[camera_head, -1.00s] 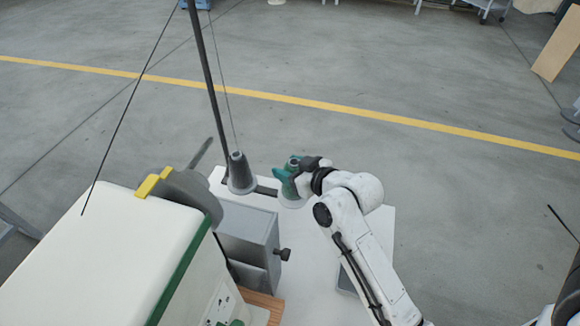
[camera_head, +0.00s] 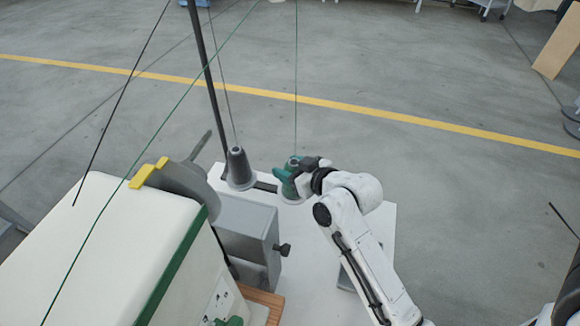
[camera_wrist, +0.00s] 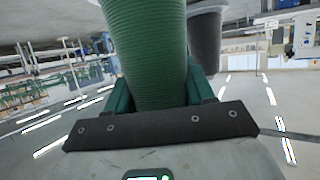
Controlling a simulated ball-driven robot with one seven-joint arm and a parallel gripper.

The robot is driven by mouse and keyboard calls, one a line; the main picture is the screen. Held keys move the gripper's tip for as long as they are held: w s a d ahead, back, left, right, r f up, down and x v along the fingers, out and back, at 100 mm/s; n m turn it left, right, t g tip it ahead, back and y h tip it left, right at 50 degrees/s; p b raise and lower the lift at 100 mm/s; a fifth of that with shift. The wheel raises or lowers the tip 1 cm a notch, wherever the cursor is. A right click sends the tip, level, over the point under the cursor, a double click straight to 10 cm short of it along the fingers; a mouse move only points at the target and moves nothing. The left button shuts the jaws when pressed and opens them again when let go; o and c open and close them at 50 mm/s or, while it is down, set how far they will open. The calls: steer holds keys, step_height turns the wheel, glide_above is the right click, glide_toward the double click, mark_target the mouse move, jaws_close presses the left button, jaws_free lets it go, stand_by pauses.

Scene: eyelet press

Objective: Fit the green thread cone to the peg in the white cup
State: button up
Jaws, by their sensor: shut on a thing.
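The green thread cone (camera_head: 293,163) is upright between the teal fingers of my gripper (camera_head: 287,178), which is shut on it. In the wrist view the ribbed green cone (camera_wrist: 150,50) fills the middle, between the fingers (camera_wrist: 160,90). A white cup (camera_head: 291,200) shows just under the cone, at its base. The peg is hidden, and I cannot tell whether the cone is seated on it. A thin thread rises from the cone's top.
A grey cone (camera_head: 238,168) stands close to the left, and it also shows in the wrist view (camera_wrist: 205,40). A dark pole (camera_head: 207,80) rises behind it. The cream machine (camera_head: 110,250) and grey box (camera_head: 247,232) are left.

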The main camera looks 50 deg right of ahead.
mark_target(290, 161)
steer(key=o, duration=1.2)
steer(key=shift+r, duration=0.1)
steer(key=shift+r+p, duration=2.35)
steer(key=shift+r, duration=0.1)
steer(key=shift+s+f, duration=0.1)
